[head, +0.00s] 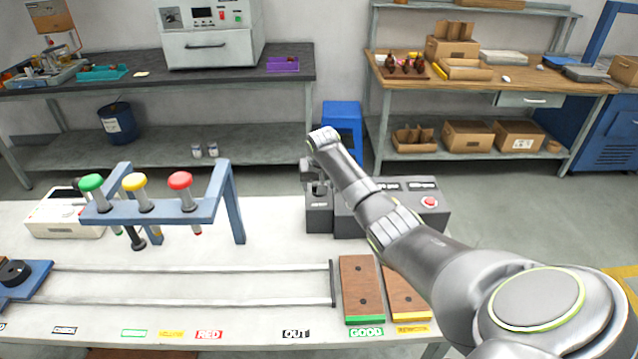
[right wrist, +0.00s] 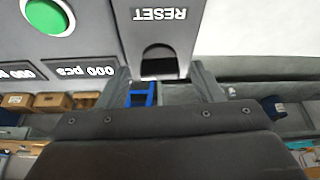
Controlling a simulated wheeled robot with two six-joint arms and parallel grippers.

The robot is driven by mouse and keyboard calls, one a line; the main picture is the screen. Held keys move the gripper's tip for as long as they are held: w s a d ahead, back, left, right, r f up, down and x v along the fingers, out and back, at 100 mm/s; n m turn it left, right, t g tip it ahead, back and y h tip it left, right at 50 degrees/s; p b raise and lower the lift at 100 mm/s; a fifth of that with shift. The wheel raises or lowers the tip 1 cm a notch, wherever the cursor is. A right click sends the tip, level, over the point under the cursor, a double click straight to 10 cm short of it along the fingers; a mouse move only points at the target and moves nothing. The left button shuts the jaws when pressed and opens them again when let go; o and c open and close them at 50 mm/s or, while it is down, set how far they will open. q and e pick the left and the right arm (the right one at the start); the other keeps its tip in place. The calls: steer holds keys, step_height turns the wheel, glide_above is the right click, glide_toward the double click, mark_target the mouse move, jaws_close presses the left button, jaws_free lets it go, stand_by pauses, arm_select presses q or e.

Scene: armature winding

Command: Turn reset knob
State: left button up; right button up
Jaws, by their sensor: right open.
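The reset panel is a small dark grey box (head: 319,218) at the left end of the control unit in the head view. In the right wrist view its RESET label (right wrist: 159,14) appears upside down. A dark rounded shape (right wrist: 158,56), apparently the knob, lies beside the label. My right gripper (head: 314,182) is over this box with its jaws open. In the right wrist view its two fingers (right wrist: 162,84) stand on either side of the dark shape, with gaps visible. The head view does not show the knob clearly. My left gripper is not in view.
The control unit carries a red button (head: 429,202) and counter displays; a green button (right wrist: 46,14) shows in the right wrist view. A blue rack (head: 160,209) with coloured handles stands left. Brown GOOD (head: 362,287) and yellow-labelled (head: 404,296) plates lie in front.

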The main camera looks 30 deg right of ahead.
steer(key=c, duration=1)
